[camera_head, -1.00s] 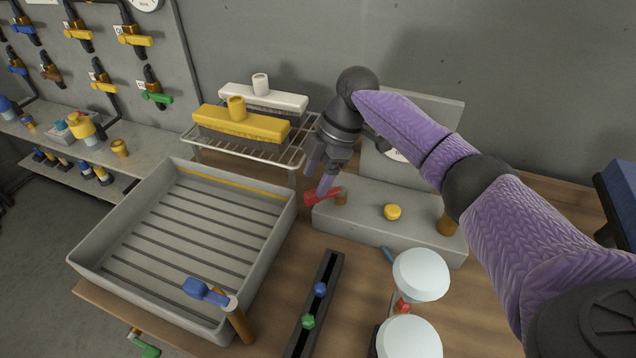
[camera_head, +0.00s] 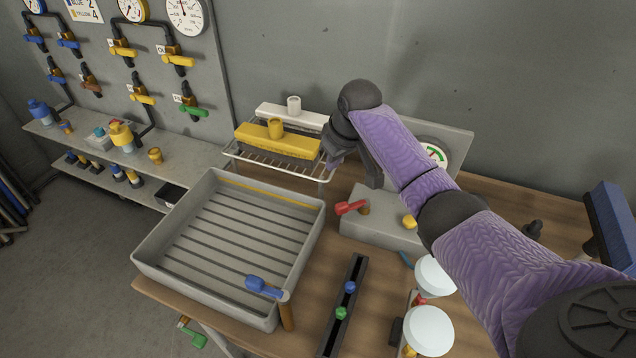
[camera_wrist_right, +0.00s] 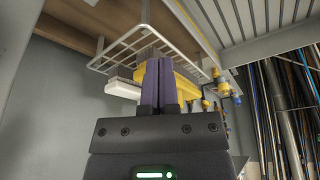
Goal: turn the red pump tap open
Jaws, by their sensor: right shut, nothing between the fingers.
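The red pump tap (camera_head: 351,207) sits at the left end of the grey pump box (camera_head: 382,228) on the wooden bench. Its handle points left from a small brass stem. My right gripper (camera_head: 338,157) is above and slightly behind the tap, clear of it, near the right end of the wire rack. In the wrist view its two purple fingers (camera_wrist_right: 160,70) are pressed together with nothing between them, in front of the rack; the tap is not in that view. A gauge (camera_head: 433,155) on the box's back panel is partly hidden by my right arm. My left gripper is not in view.
The wire rack (camera_head: 270,166) holds a yellow brush (camera_head: 282,141) and a white brush (camera_head: 297,115). A grey ribbed tray (camera_head: 160,268) with a blue tap (camera_head: 264,287) stands left of the pump box. A yellow knob (camera_head: 409,222) is right of the red tap.

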